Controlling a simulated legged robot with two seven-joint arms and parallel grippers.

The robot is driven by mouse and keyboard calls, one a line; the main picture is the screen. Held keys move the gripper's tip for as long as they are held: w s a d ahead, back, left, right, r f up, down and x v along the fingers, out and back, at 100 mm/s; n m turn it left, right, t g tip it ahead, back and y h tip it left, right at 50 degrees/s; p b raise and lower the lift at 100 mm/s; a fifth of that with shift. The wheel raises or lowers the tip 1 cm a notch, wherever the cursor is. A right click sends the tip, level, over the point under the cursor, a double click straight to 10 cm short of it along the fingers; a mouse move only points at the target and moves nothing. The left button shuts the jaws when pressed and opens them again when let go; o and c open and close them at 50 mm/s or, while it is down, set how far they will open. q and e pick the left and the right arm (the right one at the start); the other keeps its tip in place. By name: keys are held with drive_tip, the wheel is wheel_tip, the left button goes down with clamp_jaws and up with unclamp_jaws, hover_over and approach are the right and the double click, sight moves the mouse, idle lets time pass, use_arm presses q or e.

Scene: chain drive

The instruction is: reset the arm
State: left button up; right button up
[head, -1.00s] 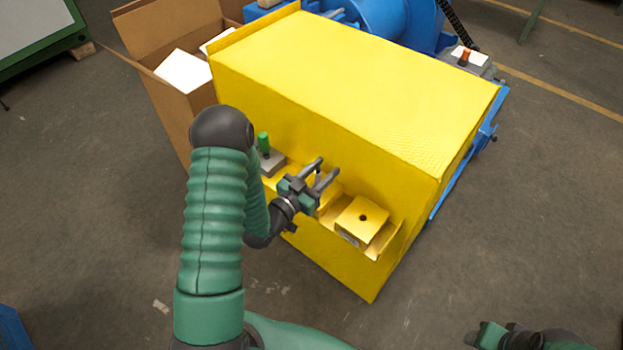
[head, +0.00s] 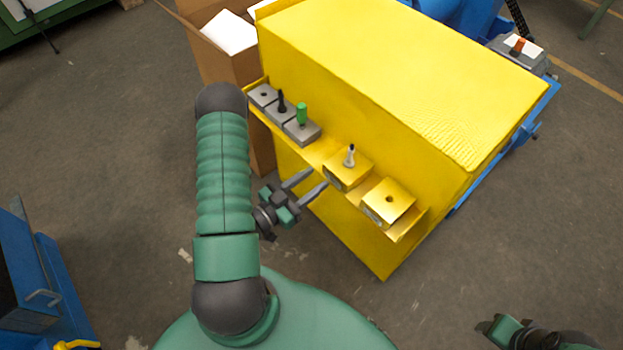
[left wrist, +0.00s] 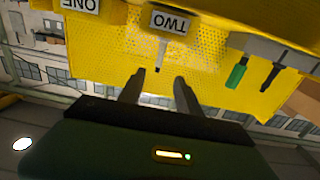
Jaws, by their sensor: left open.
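My left gripper (head: 306,186) is open and empty in the head view, in front of the yellow cabinet's (head: 390,75) shelf and apart from it. Its two fingers also show in the left wrist view (left wrist: 158,92), with nothing between them. My left arm is bent at the left of the head view. Part of my right gripper (head: 489,333) shows at the bottom right edge; its jaws are not clear. On the shelf, a yellow block (head: 340,172) holds a pale peg with a dark tip (head: 350,154). It is labelled TWO in the wrist view (left wrist: 170,22).
The block labelled ONE (left wrist: 79,5) has an empty hole in the head view (head: 390,199). Grey blocks (head: 305,133) on the shelf hold a green-handled tool (head: 302,113) and a black one (head: 281,100). A cardboard box (head: 232,70) stands behind. Open floor lies right.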

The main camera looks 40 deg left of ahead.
use_arm(q)
drive_tip(key=w+d+r+m+g+y+p, duration=0.1)
drive_tip(key=w+d+r+m+g+p, duration=0.15)
drive_tip(key=w+g+p, duration=0.55)
drive_tip(key=s+d+r+n+g+p, duration=0.3)
drive_tip(key=s+d+r+g, duration=0.4)
drive_tip(key=s+d+r, duration=0.3)
drive_tip(key=shift+d+r+y+p, duration=0.2)
drive_tip(key=shift+r+y+p, duration=0.15)
drive_tip(key=shift+r, duration=0.3)
drive_tip(key=shift+n, duration=0.25)
